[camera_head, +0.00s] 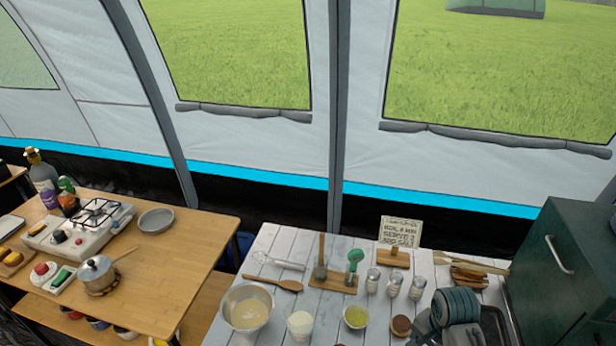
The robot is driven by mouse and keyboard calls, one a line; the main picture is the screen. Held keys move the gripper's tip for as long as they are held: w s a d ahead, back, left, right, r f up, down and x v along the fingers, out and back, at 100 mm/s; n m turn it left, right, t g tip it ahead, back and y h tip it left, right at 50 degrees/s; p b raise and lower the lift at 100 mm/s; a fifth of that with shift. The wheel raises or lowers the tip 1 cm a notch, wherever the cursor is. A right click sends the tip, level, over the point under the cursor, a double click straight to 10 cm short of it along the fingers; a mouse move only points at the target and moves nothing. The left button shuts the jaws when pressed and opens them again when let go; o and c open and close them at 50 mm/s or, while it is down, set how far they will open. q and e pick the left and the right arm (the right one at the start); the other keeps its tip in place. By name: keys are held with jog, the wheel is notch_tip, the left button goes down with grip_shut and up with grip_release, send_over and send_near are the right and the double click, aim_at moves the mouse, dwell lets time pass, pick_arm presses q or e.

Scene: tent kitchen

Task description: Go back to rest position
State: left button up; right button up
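No arm comes in from the left or the right side of the picture. The task line names no other object.
A wooden table (180,265) at left holds a stove (80,232), a pot (97,272) and a grey bowl (156,220). A green cabinet (565,270) stands right.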

jog(key=s+r+n+t, duration=0.35)
jog(key=s+n, duration=0.85)
jog(key=s, duration=0.5)
notch_tip(320, 180, down, 38)
jog(key=d+g+h+b, duration=0.1)
jog(key=d+b, duration=0.1)
jog(key=b, duration=0.5)
jog(key=s+d+f+b, duration=0.1)
jog(key=s+f+b, duration=0.2)
jog(key=s+f, duration=0.6)
jog(key=s+f+g+b, duration=0.1)
jog(key=s+f+b, duration=0.2)
jog(key=s+f, duration=0.6)
notch_tip(320, 180, down, 8)
jog(key=shift+d+r, duration=0.2)
jog(key=shift+d, duration=0.15)
